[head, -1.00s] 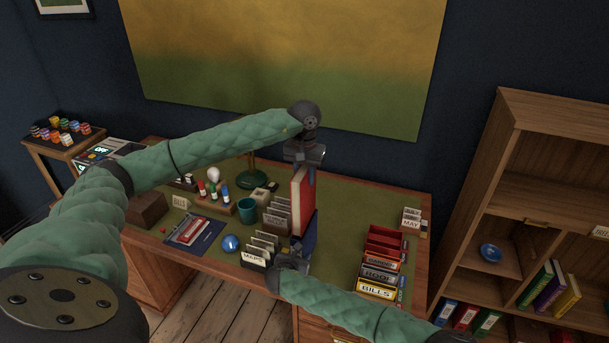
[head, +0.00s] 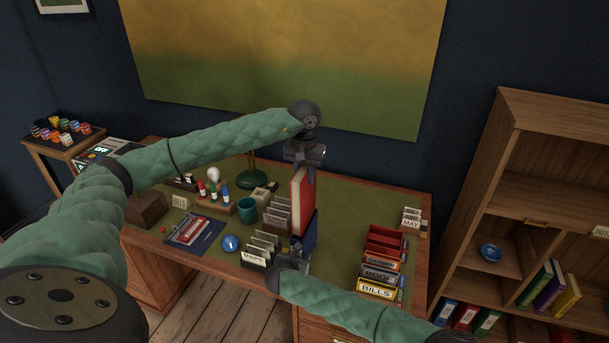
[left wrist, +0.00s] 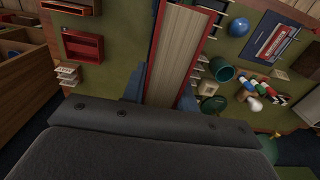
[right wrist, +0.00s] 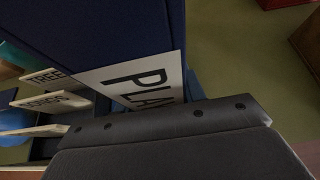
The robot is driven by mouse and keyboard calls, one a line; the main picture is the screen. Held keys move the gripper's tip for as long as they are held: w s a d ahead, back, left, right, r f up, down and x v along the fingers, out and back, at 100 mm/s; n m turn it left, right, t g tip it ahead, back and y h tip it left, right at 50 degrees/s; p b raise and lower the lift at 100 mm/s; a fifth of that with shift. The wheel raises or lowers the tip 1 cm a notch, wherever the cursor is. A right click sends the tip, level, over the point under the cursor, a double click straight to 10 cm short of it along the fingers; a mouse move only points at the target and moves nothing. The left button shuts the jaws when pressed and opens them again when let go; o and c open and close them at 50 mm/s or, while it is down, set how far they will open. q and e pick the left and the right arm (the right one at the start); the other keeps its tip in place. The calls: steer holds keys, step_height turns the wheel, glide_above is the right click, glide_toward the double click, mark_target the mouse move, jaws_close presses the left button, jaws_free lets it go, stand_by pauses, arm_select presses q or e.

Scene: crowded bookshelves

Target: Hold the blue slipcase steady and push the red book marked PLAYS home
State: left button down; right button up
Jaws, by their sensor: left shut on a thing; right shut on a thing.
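The red book (head: 298,198) stands upright in the blue slipcase (head: 310,232) on the desk, its upper part showing above the slipcase. My left gripper (head: 306,170) is shut on the book's top end from above. In the left wrist view, its fingers lie on both sides of the book's pale pages (left wrist: 178,50). My right gripper (head: 300,254) is shut on the slipcase low at its near side. In the right wrist view, the slipcase's blue wall (right wrist: 95,30) and a white label (right wrist: 148,82) reading "PLA" show, the rest of the label cut off.
File racks (head: 278,212) with cards stand close left of the slipcase, with a MAPS rack (head: 255,257) nearer. A teal cup (head: 247,208) is farther left. Red trays (head: 385,240) and a BILLS box (head: 376,291) stand to the right, past a strip of clear green desktop (head: 345,225).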

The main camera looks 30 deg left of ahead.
mark_target(305, 210)
arm_select(q)
steer(key=shift+f, duration=7.2)
stand_by(0.8)
